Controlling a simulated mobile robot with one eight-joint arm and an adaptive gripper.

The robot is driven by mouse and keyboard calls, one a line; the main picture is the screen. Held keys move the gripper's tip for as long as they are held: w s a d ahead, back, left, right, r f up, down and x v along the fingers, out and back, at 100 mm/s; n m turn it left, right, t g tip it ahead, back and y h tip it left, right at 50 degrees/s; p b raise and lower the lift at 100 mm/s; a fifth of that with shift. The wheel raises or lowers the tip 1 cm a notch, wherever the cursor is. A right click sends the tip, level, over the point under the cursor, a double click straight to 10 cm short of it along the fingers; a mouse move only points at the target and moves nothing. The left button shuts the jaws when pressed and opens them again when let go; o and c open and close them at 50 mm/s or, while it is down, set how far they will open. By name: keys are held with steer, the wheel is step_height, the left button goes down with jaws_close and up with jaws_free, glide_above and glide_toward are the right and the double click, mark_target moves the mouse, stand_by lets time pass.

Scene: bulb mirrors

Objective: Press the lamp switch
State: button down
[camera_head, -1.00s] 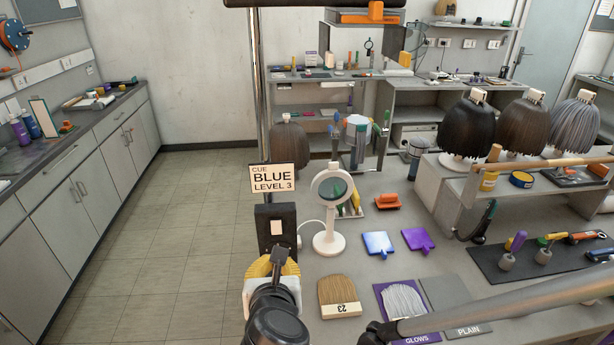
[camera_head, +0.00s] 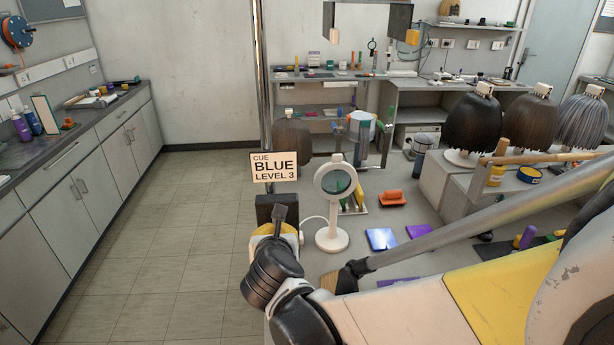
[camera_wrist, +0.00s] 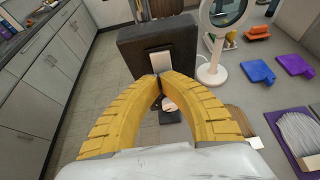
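The lamp switch is a white rocker (camera_wrist: 158,62) on the front of a black box (camera_wrist: 185,43). In the head view the box (camera_head: 265,207) stands below the cue sign, and my gripper hides its rocker. My gripper (camera_wrist: 158,77) has two curved yellow fingers with tips together and nothing seen between them. The tips overlap the rocker's lower edge; I cannot tell whether they touch it. In the head view only a little yellow of the gripper (camera_head: 262,230) shows. The white round lamp (camera_head: 332,238) stands upright just right of the box; it also shows in the wrist view (camera_wrist: 212,73).
A sign (camera_head: 274,167) reads "CUE BLUE LEVEL 3". Blue (camera_head: 381,239) and purple (camera_head: 420,232) paddles and an orange-handled tool (camera_head: 392,198) lie right of the lamp. My arm covers the right foreground. Floor (camera_head: 190,230) left of the box is clear.

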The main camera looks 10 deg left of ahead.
steer(key=shift+w+a+f, duration=0.1)
steer(key=shift+w+f, duration=0.15)
steer(key=shift+w, duration=0.25)
steer(key=shift+r+p, duration=0.4)
steer(key=shift+r, duration=0.45)
